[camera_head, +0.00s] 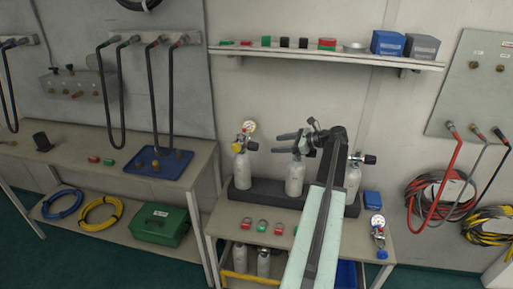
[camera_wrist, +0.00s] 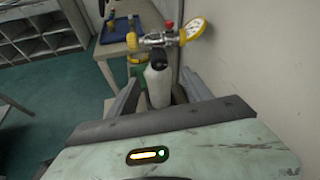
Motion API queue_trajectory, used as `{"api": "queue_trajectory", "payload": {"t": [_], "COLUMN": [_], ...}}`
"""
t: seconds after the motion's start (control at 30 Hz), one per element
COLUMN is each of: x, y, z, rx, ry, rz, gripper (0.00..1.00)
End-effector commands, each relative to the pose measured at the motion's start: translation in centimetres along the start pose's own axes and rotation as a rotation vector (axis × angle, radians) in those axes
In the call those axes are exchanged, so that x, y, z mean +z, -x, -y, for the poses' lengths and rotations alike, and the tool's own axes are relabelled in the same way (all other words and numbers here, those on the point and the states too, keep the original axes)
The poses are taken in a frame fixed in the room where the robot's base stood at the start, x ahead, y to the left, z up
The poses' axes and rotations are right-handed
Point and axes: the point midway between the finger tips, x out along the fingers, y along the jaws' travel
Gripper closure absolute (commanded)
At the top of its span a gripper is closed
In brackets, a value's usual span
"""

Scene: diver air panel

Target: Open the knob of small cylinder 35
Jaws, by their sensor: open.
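Three small grey cylinders stand on the bench: a left one (camera_head: 242,171), a middle one (camera_head: 295,178) and a right one (camera_head: 352,180). I cannot read their numbers. The left one carries a regulator with a round gauge (camera_head: 249,127) and has a black knob (camera_head: 252,146) facing right. My gripper (camera_head: 279,143) is open above the bench, pointing left towards that knob, apart from it. In the wrist view the left cylinder (camera_wrist: 158,86) and its black knob (camera_wrist: 160,59) lie ahead, between my open fingers (camera_wrist: 160,78). My arm partly hides the middle and right cylinders.
A dark rack (camera_head: 268,190) holds the cylinders' bases. The right cylinder's black knob (camera_head: 370,159) points right. A loose regulator (camera_head: 377,230) lies on the bench at right. The shelf (camera_head: 300,55) above holds small boxes. A blue tray (camera_head: 178,164) lies on the left bench.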

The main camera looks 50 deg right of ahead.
Motion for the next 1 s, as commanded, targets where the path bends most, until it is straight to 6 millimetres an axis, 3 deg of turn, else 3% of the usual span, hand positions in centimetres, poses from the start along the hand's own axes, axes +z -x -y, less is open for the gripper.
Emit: {"api": "queue_trajectory", "payload": {"t": [0.2, 0.4, 0.8, 1.0], "x": [-0.3, 0.0, 0.2, 0.3], "y": [-5.9, -9.4, -10.5, -10.5], "z": [-0.3, -0.4, -0.4, -0.4], "rx": [0.008, 0.01, 0.009, 0.01], "ry": [0.005, 0.006, 0.006, 0.006], "rz": [0.001, 0.0, 0.0, 0.0], "gripper": [0.42, 0.42, 0.42, 0.98]}}
